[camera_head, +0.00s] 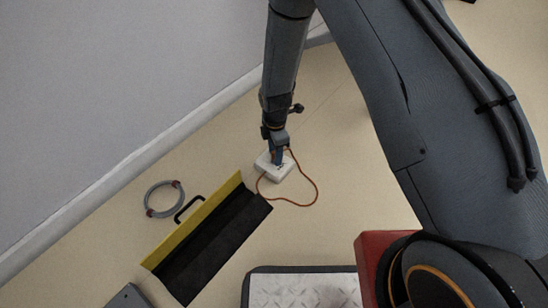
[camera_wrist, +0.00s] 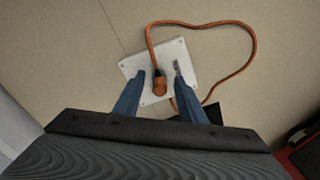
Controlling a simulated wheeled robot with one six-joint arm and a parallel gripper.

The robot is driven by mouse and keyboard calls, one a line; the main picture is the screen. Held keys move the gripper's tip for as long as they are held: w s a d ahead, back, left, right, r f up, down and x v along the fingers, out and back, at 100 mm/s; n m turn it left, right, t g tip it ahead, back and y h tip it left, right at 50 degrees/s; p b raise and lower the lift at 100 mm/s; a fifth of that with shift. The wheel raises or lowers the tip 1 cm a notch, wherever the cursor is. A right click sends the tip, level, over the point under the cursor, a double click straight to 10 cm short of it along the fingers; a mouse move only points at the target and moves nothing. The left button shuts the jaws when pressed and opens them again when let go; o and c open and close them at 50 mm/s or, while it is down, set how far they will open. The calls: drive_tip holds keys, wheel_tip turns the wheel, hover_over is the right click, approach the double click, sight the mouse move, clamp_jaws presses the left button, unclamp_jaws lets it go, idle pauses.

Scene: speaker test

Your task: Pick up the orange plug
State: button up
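The orange plug (camera_wrist: 159,86) sits on a white square plate (camera_wrist: 131,67) on the floor, seen in the wrist view. Its orange cable (camera_wrist: 253,45) loops out over the floor and back towards the plate. My gripper (camera_wrist: 161,78) is open, with its blue fingers on either side of the plug; the plug looks nearer the left finger. I cannot tell whether that finger touches it. A small metallic part (camera_wrist: 177,68) is on the plate near the right finger. In the head view my gripper (camera_head: 277,157) is over the white plate (camera_head: 284,173) and hides the plug.
A yellow-backed black tray (camera_head: 215,235) with a black handle lies just left of the plate. A coiled grey cable (camera_head: 150,200) lies near the wall (camera_head: 110,90). A metal tread plate (camera_head: 300,288) is at the bottom.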

clamp_jaws()
drive_tip(key=shift+r, duration=0.15)
wheel_tip(320, 180, up, 10)
drive_tip(key=p, duration=0.5)
idle(0.4)
wheel_tip(320, 180, up, 8)
drive_tip(key=p, duration=0.6)
drive_tip(key=shift+p, duration=0.3)
drive_tip(key=shift+s+r, duration=0.1)
